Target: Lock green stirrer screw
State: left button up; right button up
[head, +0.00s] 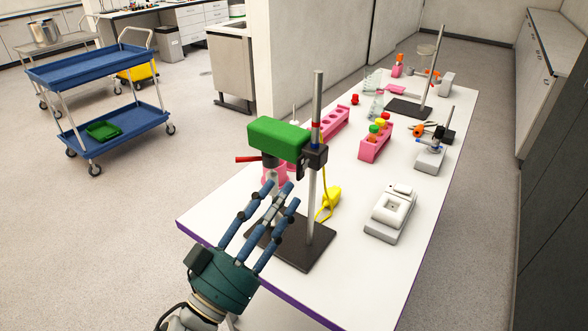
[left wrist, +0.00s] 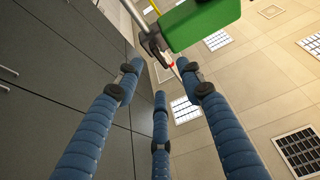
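The green stirrer (head: 279,138) is held by a black clamp (head: 313,155) on an upright metal rod (head: 317,105). A red handle-like part (head: 247,159) sticks out on its left. The green stirrer also shows at the top of the left wrist view (left wrist: 203,22), with the black clamp (left wrist: 152,42) beside it. I cannot tell for sure which small part is its screw. My left gripper (head: 281,192) is below the stirrer and in front of the stand. Its three blue fingers are spread, with nothing visible between them (left wrist: 160,76). My right gripper is not in view.
The stand's dark base (head: 310,250) sits near the white table's (head: 345,285) front. A yellow device (head: 329,200) with a cable is beside the rod. Pink tube racks (head: 374,150) and a white balance (head: 391,212) stand to the right. A blue cart (head: 100,70) is far left.

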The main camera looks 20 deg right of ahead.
aim_at(303, 166)
pick_arm(q)
jog(key=shift+p+x, duration=0.6)
jog(key=shift+x, duration=2.2)
jog(key=shift+d, duration=0.1)
grip_shut()
